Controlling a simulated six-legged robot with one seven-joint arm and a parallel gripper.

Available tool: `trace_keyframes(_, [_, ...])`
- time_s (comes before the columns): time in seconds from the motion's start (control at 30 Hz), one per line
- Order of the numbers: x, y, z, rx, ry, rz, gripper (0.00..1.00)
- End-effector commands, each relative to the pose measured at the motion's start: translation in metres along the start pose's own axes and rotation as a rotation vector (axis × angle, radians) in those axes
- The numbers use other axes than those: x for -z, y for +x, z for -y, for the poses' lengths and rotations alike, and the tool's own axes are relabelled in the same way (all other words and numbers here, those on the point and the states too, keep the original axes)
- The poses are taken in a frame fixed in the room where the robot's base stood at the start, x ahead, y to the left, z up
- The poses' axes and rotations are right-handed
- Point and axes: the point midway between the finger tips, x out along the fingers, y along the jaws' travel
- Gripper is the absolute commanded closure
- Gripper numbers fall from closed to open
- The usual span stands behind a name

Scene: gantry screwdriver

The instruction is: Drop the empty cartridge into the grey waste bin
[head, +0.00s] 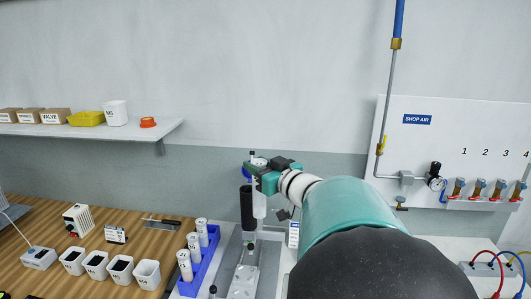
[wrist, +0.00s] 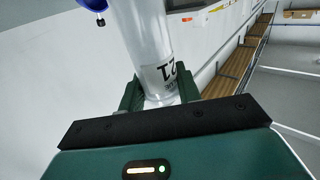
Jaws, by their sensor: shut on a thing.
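My gripper (head: 263,182) is shut on a translucent white cartridge (head: 259,203) and holds it upright above the bench, close to the right of a dark upright cylinder (head: 246,207). In the wrist view the cartridge (wrist: 148,45) stands between the green fingers of my gripper (wrist: 160,95). It has a printed label, upside down and only partly legible, and a blue part near its end. Whether the cartridge is empty cannot be told. I see no grey waste bin in either view.
A blue rack (head: 209,258) with several white cartridges stands left of a metal fixture (head: 245,280). Several small white bins (head: 146,274) are at the lower left on the wooden bench (head: 40,210). A shelf (head: 90,130) and an air panel (head: 450,130) are on the wall.

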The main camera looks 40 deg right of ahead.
Motion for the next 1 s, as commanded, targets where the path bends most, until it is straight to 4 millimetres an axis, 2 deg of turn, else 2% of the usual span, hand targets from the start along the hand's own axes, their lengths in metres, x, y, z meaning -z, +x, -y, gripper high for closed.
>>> trace_keyframes(0.27, [-0.069,0.038,0.074,0.088,0.01,0.007,1.0])
trace_keyframes(0.6, [-0.186,0.099,0.2,0.228,0.009,0.009,1.0])
trace_keyframes(0.7, [-0.215,0.116,0.232,0.263,0.007,0.008,1.0])
trace_keyframes(0.83, [-0.246,0.133,0.265,0.299,0.005,0.006,1.0])
trace_keyframes(1.0, [-0.275,0.15,0.296,0.333,0.003,0.003,1.0])
